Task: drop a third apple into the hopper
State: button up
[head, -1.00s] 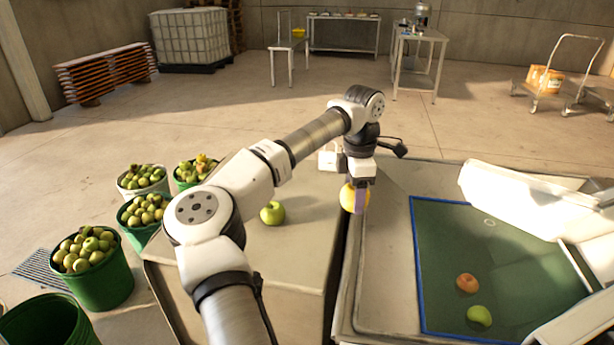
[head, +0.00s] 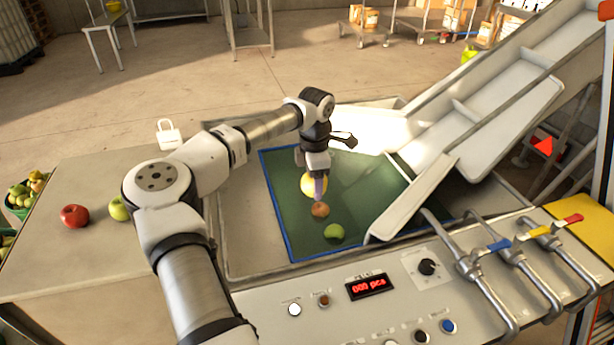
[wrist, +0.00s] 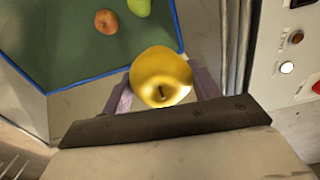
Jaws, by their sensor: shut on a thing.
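A yellow apple (head: 313,183) is held in my gripper (head: 318,186), which is shut on it above the hopper's green floor (head: 282,190). The apple also shows between the purple fingers in the wrist view (wrist: 160,78), stem towards the camera. Two apples lie apart in the hopper: an orange-red one (head: 320,210) and a green one (head: 334,232). Both also show in the wrist view, the orange-red one (wrist: 106,21) and, cut by the top edge, the green one (wrist: 139,6). How high the held apple is above the floor is hard to tell.
A red apple (head: 74,216) and a green apple (head: 119,208) sit on the table (head: 60,260) at left. A white chute (head: 490,110) rises at right. A control panel (head: 370,290) with levers stands in front. A basket of apples (head: 22,195) is far left.

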jog(key=shift+f+b, duration=1.4)
jog(key=shift+f, duration=1.25)
jog(key=o, duration=1.2)
jog(key=shift+c, duration=0.2)
jog(key=shift+r, duration=0.1)
notch_tip(320, 180, up, 14)
jog(key=shift+f+b, duration=0.1)
jog(key=shift+b, duration=0.85)
